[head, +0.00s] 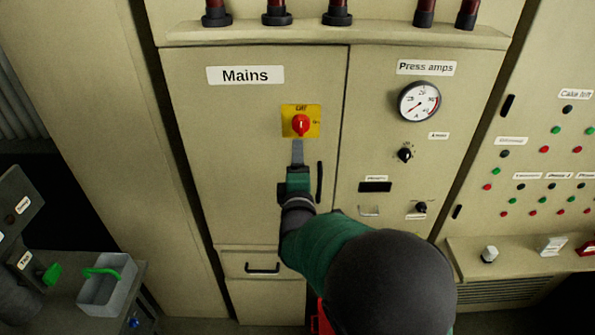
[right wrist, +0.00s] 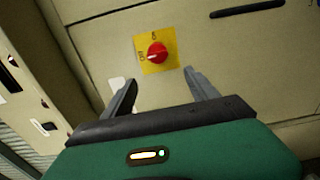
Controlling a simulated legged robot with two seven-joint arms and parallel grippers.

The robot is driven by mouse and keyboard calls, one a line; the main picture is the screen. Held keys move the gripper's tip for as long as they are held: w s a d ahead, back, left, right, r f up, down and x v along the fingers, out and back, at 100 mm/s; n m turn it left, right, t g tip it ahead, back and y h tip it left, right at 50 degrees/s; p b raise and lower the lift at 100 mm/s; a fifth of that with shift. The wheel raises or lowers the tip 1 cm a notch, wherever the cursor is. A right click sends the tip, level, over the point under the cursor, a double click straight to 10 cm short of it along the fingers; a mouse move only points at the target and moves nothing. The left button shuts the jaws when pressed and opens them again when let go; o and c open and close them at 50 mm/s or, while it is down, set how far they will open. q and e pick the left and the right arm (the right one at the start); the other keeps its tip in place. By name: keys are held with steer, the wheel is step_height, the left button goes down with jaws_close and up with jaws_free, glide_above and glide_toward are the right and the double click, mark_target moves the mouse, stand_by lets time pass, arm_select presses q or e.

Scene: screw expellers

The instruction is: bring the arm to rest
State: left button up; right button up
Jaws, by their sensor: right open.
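My right arm reaches up to the Mains cabinet door (head: 245,200). My right gripper (head: 298,150) is just below the red rotary switch (head: 301,124) on its yellow plate (head: 287,112). In the right wrist view the gripper (right wrist: 160,85) is open, its two fingers spread with nothing between them. The red knob (right wrist: 157,53) and yellow plate (right wrist: 141,43) lie beyond the fingertips, apart from them. My left gripper is not in view.
A Press amps panel with a dial gauge (head: 419,101) is to the right. A ledge (head: 520,250) holds small items. A grey bin with a green handle (head: 106,283) stands at lower left. A black door handle (head: 319,182) is close beside my gripper.

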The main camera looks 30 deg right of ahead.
steer(key=shift+v, duration=1.05)
steer(key=shift+w+d+f, duration=0.1)
steer(key=s+a+f+m+g+y+b, duration=0.25)
steer(key=a+f+y+b, duration=0.2)
steer(key=f, duration=0.65)
steer(key=s+a+f+m+g+y+b, duration=0.15)
steer(key=a+f+m+y+b, duration=0.35)
steer(key=f, duration=0.7)
steer(key=s+a+f+m+g+b, duration=0.4)
steer(key=s+f+g, duration=0.4)
steer(key=s+f, duration=0.5)
steer(key=shift+s+a+f, duration=0.2)
steer(key=shift+s+a, duration=0.45)
steer(key=shift+s, duration=0.1)
